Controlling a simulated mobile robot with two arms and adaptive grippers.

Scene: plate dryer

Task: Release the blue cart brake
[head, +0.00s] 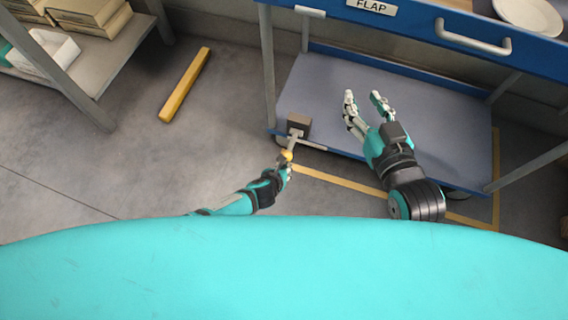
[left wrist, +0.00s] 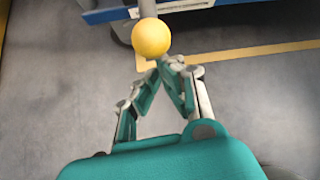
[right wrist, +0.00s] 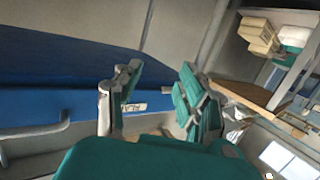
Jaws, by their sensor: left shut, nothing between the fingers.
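The blue cart (head: 420,28) stands ahead, with a grey-blue lower shelf (head: 300,100). A brown-grey block (head: 299,124) sits at its lower left corner, with a metal lever (head: 292,143) coming toward me and ending in a yellow ball knob (head: 287,155). The knob (left wrist: 151,37) also shows in the left wrist view, just beyond my fingertips. My left gripper (left wrist: 170,60) is shut and empty, right at the knob; whether it touches cannot be told. My right gripper (head: 364,98) is open and empty above the lower shelf.
A rack with boxes (head: 90,65) stands at the left. A yellow bar (head: 185,85) lies on the floor between rack and cart. The cart front has a FLAP label (head: 371,6) and a handle (head: 473,38). White plates (head: 528,14) are on top. Yellow floor lines surround the cart.

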